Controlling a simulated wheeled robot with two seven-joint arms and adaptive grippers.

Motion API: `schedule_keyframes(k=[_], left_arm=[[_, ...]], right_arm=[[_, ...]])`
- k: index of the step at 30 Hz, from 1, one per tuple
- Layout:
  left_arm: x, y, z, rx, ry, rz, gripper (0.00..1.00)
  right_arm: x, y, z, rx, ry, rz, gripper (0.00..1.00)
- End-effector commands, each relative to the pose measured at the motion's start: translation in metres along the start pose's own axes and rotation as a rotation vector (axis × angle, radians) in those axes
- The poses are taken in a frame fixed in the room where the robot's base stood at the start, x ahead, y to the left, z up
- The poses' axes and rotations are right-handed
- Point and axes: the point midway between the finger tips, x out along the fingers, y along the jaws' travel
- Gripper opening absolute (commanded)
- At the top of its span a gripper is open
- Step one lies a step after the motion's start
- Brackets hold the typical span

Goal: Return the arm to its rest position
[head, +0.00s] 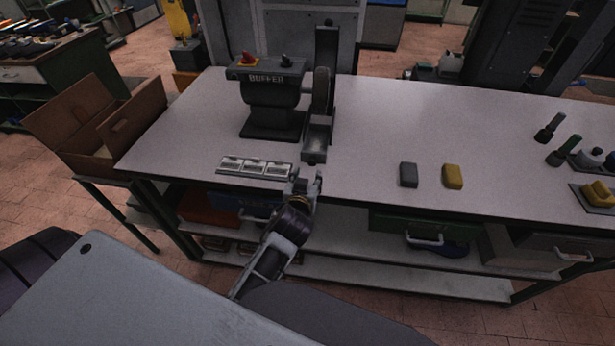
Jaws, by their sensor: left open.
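My left gripper (305,180) is open and empty. It is at the front edge of the grey workbench (370,120), just right of a row of labelled plates (255,167). Its arm comes up from the bottom of the head view. The buffer machine (272,95) stands on the bench behind the gripper, with its wheel (322,90) and a metal tray at its right side. My right gripper is not in view.
A grey block (408,174) and a yellow block (453,176) lie right of the gripper. An open cardboard box (100,125) stands left of the bench. Drawers and a shelf (400,275) are below.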

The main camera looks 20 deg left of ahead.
Motion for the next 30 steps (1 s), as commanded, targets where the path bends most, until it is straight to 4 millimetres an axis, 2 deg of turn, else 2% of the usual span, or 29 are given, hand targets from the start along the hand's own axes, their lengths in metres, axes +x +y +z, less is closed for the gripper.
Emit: schedule_keyframes(k=[21,26,30], left_arm=[[-0.003,-0.001,0.001,0.001,-0.007,-0.001,0.47],[-0.006,-0.009,0.013,0.013,-0.06,-0.008,0.47],[-0.014,-0.021,0.035,0.039,-0.16,-0.013,0.47]], right_arm=[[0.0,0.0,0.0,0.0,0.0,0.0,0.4],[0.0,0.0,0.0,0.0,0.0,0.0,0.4],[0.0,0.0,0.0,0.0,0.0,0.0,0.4]])
